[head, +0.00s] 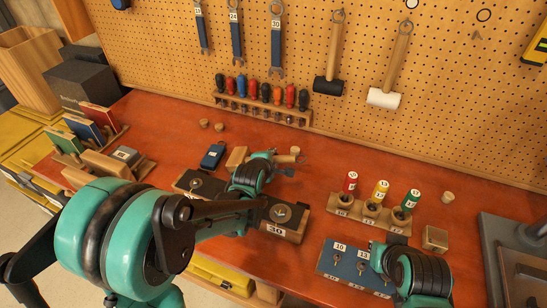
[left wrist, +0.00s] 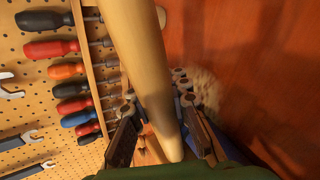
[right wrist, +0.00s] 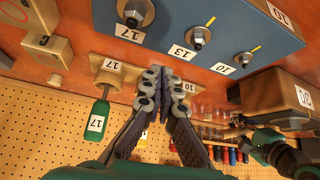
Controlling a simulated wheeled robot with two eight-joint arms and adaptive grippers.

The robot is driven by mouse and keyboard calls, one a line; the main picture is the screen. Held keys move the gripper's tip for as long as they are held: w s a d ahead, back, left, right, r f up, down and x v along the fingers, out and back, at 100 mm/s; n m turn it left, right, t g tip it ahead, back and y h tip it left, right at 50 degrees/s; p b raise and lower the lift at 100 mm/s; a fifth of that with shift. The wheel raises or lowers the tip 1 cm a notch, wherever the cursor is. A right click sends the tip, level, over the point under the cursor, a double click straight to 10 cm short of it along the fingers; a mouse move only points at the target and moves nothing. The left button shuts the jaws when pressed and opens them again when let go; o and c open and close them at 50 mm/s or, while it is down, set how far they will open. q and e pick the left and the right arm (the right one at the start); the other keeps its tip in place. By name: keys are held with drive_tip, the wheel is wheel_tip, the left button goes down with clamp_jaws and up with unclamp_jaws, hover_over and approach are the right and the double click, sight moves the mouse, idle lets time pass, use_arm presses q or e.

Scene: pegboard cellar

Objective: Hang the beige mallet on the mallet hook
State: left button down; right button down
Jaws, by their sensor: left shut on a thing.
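The beige mallet's pale wooden handle (left wrist: 145,60) runs between the fingers of my left gripper (left wrist: 162,125) in the left wrist view. My left gripper (head: 284,165) is shut on it above the middle of the bench. In the head view a pale block (head: 237,157) and a round wooden end (head: 295,150) show on either side of the gripper; the rest is hidden. A small empty hook (head: 477,36) shows on the pegboard at the upper right; I cannot tell its label. My right gripper (right wrist: 164,85) looks shut and empty near the blue bolt block (head: 352,265).
A black mallet (head: 328,86) and a white mallet (head: 383,97) hang on the pegboard. A screwdriver rack (head: 262,112) stands below. A holder with red, yellow and green tools (head: 370,212) stands right of centre. Bare red bench (head: 330,150) lies behind.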

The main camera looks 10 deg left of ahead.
use_arm(q)
drive_tip(key=c, duration=1.4)
unclamp_jaws()
drive_tip(key=shift+c, duration=0.2)
drive_tip(key=shift+f, duration=0.1)
